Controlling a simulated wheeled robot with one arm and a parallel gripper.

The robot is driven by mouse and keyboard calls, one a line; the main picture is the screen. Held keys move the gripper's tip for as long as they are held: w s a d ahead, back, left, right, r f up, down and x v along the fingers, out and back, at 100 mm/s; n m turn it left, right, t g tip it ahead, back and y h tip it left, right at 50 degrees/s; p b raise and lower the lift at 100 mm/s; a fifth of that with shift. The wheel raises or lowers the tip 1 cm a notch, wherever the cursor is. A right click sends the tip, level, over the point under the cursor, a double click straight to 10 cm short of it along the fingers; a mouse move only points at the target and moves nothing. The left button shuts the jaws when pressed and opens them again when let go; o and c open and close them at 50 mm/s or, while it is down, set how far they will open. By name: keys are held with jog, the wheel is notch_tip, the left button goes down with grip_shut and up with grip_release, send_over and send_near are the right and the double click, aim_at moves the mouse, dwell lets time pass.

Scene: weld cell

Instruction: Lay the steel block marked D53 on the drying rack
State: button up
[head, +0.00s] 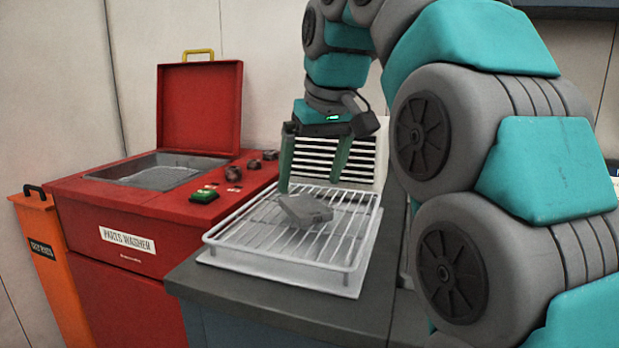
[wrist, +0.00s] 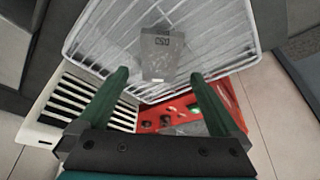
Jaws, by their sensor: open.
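A grey steel block (head: 304,210) lies on the wire drying rack (head: 262,254). In the wrist view the block (wrist: 158,62) shows a dark mark on its face, too small to read for certain. The drying rack (wrist: 92,40) there lies under and around the block. My gripper (head: 312,186) is open, its two green fingers above and behind the block in the head view. In the wrist view my gripper (wrist: 157,75) has its fingertips apart on either side of the block's near end, holding nothing.
The red parts washer (head: 130,215) stands left of the rack with its lid (head: 200,108) raised. A white louvred unit (head: 335,155) stands behind the rack. An orange bin (head: 45,265) stands at far left. The dark bench top (head: 225,290) has free room in front of the rack.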

jog(key=s+d, duration=0.1)
jog(key=s, duration=0.2)
jog(key=s+d+b, duration=0.1)
jog(key=s+d, duration=0.1)
jog(key=s, duration=0.2)
jog(key=s+d, duration=0.2)
jog(key=s, duration=0.2)
jog(key=shift+b, duration=0.3)
dwell(0.9)
